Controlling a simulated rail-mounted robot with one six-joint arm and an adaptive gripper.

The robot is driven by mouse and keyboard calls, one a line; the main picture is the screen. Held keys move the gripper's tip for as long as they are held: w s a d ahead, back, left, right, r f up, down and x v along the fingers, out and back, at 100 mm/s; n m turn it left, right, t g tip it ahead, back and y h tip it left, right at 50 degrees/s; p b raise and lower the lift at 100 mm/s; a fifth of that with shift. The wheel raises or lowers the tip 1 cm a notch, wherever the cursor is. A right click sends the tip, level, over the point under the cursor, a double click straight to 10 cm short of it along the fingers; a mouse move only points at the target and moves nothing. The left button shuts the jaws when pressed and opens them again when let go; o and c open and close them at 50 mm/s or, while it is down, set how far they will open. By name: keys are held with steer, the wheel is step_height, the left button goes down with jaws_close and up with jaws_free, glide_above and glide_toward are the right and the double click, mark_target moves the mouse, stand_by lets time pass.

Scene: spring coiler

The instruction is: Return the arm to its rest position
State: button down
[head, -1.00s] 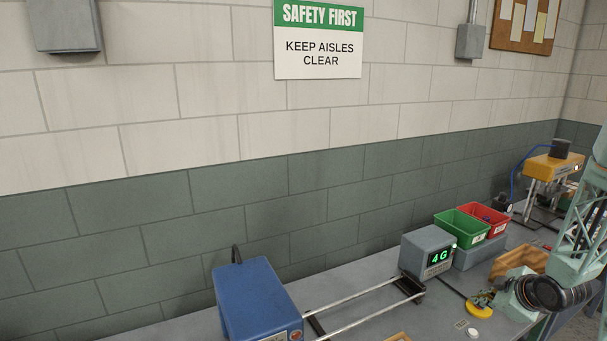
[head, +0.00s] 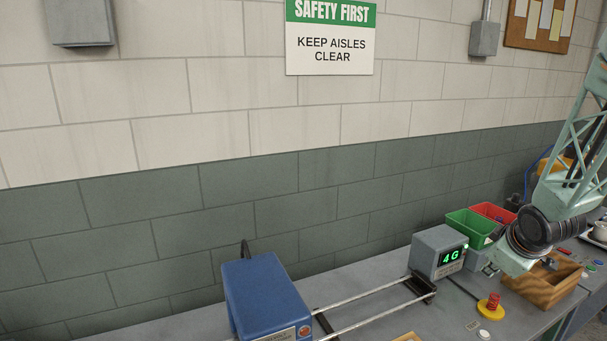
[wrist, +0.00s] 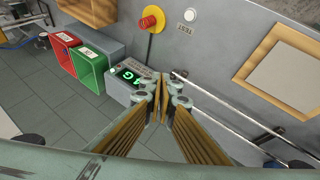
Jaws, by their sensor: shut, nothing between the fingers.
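My gripper (head: 487,266) hangs from my pale green arm at the right of the head view, in front of the grey display box and over the bench. In the wrist view my gripper (wrist: 166,100) shows its brown-padded fingers close together in the middle, shut with nothing held. The arm is bent above the wooden bin, clear of the bench top.
A grey box (head: 438,252) reading "4G" stands beside green (head: 468,228) and red bins. A red button on a yellow base (head: 491,307), a wooden bin (head: 545,284), two rails (head: 375,305) and a blue machine (head: 265,299) share the bench.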

steer(key=s+a+r+m+g+b, duration=0.15)
steer(key=s+a+r+m, duration=0.25)
steer(key=s+a+r, duration=1.2)
steer(key=s+a+r+m+y+b, duration=0.1)
steer(key=s+a, duration=0.8)
steer(key=s, duration=0.3)
steer(key=s+a+m+g+y+b, duration=0.1)
steer(key=s+a+b, duration=0.1)
steer(key=s+a, duration=0.7)
steer(key=s, duration=0.4)
steer(key=shift+a+r+m, duration=0.2)
steer(key=shift+r+m, duration=0.1)
steer(key=shift+r, duration=0.05)
steer(key=shift+w+g, duration=0.1)
steer(key=shift+g, duration=0.15)
